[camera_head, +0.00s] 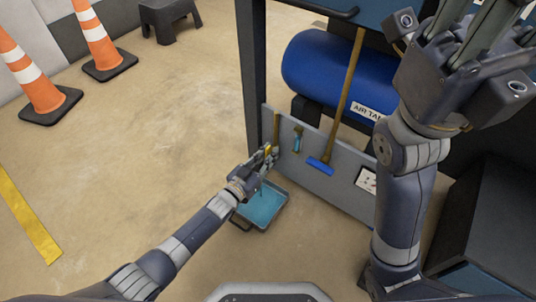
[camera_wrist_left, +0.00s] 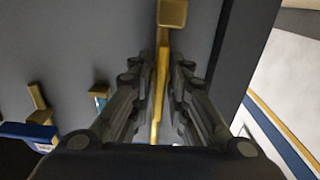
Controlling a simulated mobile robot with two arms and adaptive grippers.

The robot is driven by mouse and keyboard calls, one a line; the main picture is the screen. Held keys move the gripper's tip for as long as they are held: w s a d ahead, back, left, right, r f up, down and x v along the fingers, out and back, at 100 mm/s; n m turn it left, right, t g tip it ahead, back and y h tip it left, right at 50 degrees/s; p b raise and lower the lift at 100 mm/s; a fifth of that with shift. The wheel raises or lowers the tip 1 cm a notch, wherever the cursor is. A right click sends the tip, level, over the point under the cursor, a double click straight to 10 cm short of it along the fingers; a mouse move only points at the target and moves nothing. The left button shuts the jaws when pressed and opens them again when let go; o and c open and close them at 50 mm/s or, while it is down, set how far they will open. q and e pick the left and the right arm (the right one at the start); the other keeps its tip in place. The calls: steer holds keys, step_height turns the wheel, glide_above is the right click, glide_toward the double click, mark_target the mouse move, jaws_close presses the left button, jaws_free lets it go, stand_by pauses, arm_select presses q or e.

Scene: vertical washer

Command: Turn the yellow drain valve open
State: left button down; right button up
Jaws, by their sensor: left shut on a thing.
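The yellow drain valve (camera_head: 277,129) has a narrow upright part on the grey panel, just above my left gripper (camera_head: 269,154). In the left wrist view the long yellow valve handle (camera_wrist_left: 161,85) runs between the fingers of my left gripper (camera_wrist_left: 163,72), with a yellow block at its top end. My left gripper is shut on this handle, and its fingers hide part of it. My right gripper (camera_head: 474,32) is raised at the top right, far from the valve. Its fingertips are cut off by the frame edge.
A tray of blue liquid (camera_head: 262,207) sits on the floor below my left gripper. A blue-headed broom (camera_head: 321,164) and a small teal-handled tool (camera_head: 298,139) are by the grey panel (camera_head: 333,185). A blue air tank (camera_head: 332,76) is behind. Open floor lies left.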

arm_select(q)
steer(key=c, duration=1.7)
jaws_free()
steer(key=v, duration=1.2)
